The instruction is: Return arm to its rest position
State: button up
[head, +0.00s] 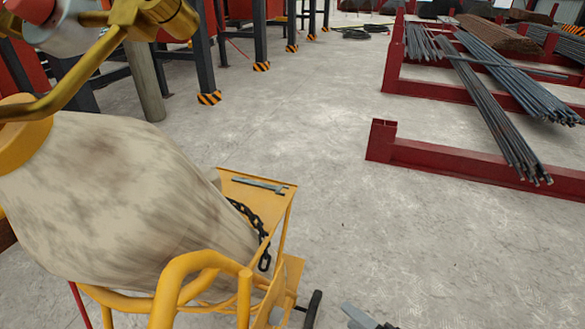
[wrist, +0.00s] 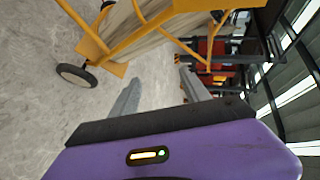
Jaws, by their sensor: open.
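My gripper (wrist: 160,76) is open in the wrist view, with its two grey fingers apart and nothing between them. Its purple body fills the bottom of that view. In the head view only a grey fingertip part of my gripper (head: 358,317) shows at the bottom edge, over the floor and right of the yellow-framed machine. The rest of my arm is out of sight in the head view.
A cement mixer with a stained beige drum (head: 120,195) and yellow frame stands close at left. Its tray (head: 285,203) holds a wrench (head: 259,186); a black chain (head: 264,248) hangs beside. Red racks (head: 470,165) carry rebar (head: 490,120) at right. Open floor lies between.

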jog(key=s+d+r+n+t+h+p, duration=0.1)
jog(key=s+d+r+n+h+p, duration=0.1)
jog(key=s+d+r+h, duration=0.35)
jog(key=s+d+r+n+t+h+p, duration=0.1)
jog(key=s+d+r+t+h+p, duration=0.15)
jog(key=s, duration=0.55)
jog(key=s+a+r+n+p, duration=0.2)
jog(key=s+r+n+p, duration=0.4)
jog(key=s+r, duration=1.2)
jog(key=shift+s+a+r, duration=0.15)
jog(key=shift+s+a, duration=0.1)
